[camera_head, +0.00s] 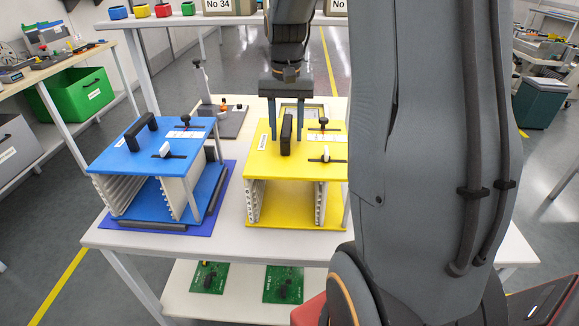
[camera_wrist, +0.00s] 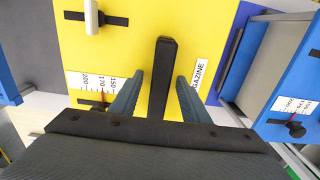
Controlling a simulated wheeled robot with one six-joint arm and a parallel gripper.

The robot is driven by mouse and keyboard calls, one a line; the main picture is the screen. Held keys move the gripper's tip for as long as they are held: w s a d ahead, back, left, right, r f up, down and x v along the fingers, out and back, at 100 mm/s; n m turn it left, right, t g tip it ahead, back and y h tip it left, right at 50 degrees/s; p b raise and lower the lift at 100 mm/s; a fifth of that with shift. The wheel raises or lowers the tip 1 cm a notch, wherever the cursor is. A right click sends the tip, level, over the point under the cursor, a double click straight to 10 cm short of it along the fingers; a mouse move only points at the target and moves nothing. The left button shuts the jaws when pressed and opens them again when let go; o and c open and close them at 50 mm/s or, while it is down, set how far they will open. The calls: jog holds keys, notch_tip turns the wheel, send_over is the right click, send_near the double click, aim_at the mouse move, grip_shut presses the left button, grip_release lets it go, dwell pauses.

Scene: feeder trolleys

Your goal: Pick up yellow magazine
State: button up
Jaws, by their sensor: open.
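The yellow magazine (camera_head: 262,160) stands upright on the white trolley top, with a black handle (camera_head: 286,132) on its top plate. My gripper (camera_head: 287,138) is above the magazine, its two blue fingers spread on either side of the handle. In the wrist view, the yellow top plate (camera_wrist: 130,45) fills the middle. The handle (camera_wrist: 162,75) lies between the open fingers of my gripper (camera_wrist: 158,92), with a gap on each side. My arm hides the magazine's right edge in the head view.
A blue magazine (camera_head: 150,150) stands on a blue base to the left. A grey plate with a small fixture (camera_head: 222,120) lies behind. Green circuit boards (camera_head: 284,284) lie on the lower shelf. A workbench with a green crate (camera_head: 80,95) is at the far left.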

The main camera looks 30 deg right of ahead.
grip_shut()
jog(key=shift+w+r, duration=0.1)
dwell(1.3)
